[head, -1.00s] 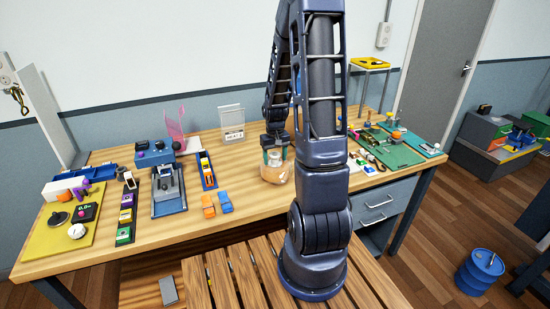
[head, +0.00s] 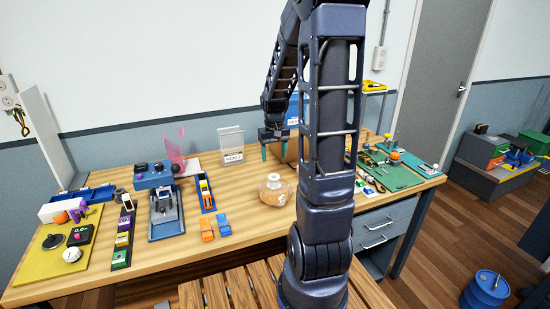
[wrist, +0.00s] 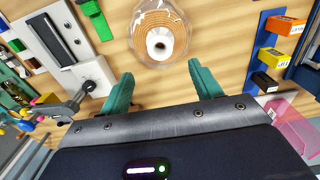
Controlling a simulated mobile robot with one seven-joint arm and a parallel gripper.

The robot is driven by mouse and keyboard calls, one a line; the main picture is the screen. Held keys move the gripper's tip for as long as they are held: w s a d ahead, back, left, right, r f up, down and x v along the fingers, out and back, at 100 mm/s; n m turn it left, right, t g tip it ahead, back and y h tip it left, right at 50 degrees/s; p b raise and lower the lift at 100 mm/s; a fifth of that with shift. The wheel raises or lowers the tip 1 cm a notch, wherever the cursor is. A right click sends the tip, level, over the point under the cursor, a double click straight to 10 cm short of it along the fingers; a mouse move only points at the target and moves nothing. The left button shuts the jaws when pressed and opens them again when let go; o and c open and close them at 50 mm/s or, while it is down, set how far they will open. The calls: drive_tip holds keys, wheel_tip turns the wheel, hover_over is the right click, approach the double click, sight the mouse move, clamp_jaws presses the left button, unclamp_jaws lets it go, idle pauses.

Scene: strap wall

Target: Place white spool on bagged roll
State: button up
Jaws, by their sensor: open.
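The bagged roll (head: 276,195), a tan roll in clear wrap, stands on the wooden bench in the head view. The small white spool (head: 273,178) sits upright on top of it. In the wrist view the spool (wrist: 160,44) shows its dark centre hole, and the wrapped roll (wrist: 172,17) lies around and beneath it, with the spool toward the roll's near side. My gripper (head: 276,152) is open and empty, above and behind the roll, apart from the spool. In the wrist view its two green fingers (wrist: 160,82) are spread with nothing between them.
A clear sign stand (head: 231,147) is behind the roll. Orange and blue blocks (head: 215,228) lie to its left. A blue press-like device (head: 165,200) stands farther left. Green boards with small parts (head: 392,170) are at the right. The bench just before the roll is clear.

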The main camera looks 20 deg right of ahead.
drive_tip(key=s+a+r+t, duration=0.2)
drive_tip(key=s+a+r, duration=0.1)
drive_tip(key=s+r, duration=0.5)
drive_tip(key=s+a+r+t, duration=0.2)
drive_tip(key=s+r, duration=0.6)
drive_tip(key=s, duration=0.5)
drive_tip(key=shift+a+t, duration=0.3)
drive_tip(key=shift+a, duration=0.25)
